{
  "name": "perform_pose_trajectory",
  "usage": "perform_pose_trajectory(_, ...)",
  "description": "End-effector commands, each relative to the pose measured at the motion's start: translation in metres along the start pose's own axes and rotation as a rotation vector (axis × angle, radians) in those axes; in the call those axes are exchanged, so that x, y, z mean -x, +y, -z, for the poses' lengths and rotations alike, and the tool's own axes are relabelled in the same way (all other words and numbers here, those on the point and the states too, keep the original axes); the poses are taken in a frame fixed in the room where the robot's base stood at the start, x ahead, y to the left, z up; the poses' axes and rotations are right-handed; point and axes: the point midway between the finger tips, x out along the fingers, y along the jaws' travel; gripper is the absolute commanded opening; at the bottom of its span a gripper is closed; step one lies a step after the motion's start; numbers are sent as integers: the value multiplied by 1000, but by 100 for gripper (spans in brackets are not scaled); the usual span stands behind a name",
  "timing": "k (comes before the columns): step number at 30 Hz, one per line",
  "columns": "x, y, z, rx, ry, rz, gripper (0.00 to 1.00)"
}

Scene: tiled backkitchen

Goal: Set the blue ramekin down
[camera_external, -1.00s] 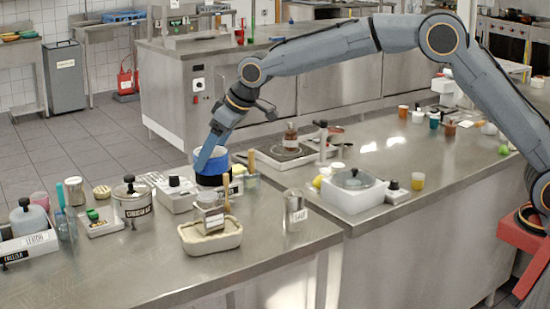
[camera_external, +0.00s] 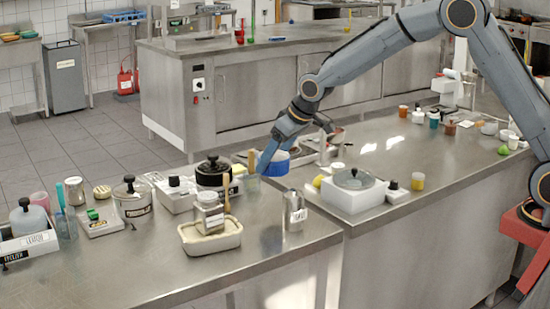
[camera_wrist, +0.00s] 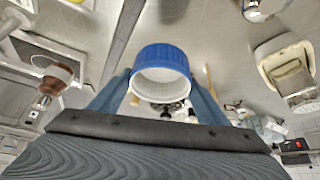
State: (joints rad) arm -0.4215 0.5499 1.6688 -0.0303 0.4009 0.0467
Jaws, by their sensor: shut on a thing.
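The blue ramekin (camera_external: 274,163), with a white inside, is held in my gripper (camera_external: 270,157) above the near steel counter (camera_external: 265,215), and a dark shadow lies below it. In the wrist view the ramekin (camera_wrist: 162,60) sits between my two blue fingers, which are shut on its sides, with its white hollow facing the camera. In the outside view it hangs behind and a little left of the steel salt can (camera_external: 294,212). It looks clear of the counter.
A beige tray (camera_external: 210,241) with a labelled jar stands left of the salt can. A black-lidded pot (camera_external: 213,172) stands behind it. Bare counter shows between tray and can.

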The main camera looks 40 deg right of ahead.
Motion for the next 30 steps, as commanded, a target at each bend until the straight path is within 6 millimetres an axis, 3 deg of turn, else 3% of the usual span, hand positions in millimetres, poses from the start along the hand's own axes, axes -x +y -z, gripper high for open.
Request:
perform_pose_trajectory(7, -37, 0, -23, 0, -4, 0, 42)
perform_pose_trajectory(21, -78, 0, -46, -1, -3, 0, 42)
perform_pose_trajectory(30, -82, 0, -47, -1, 0, 0, 42)
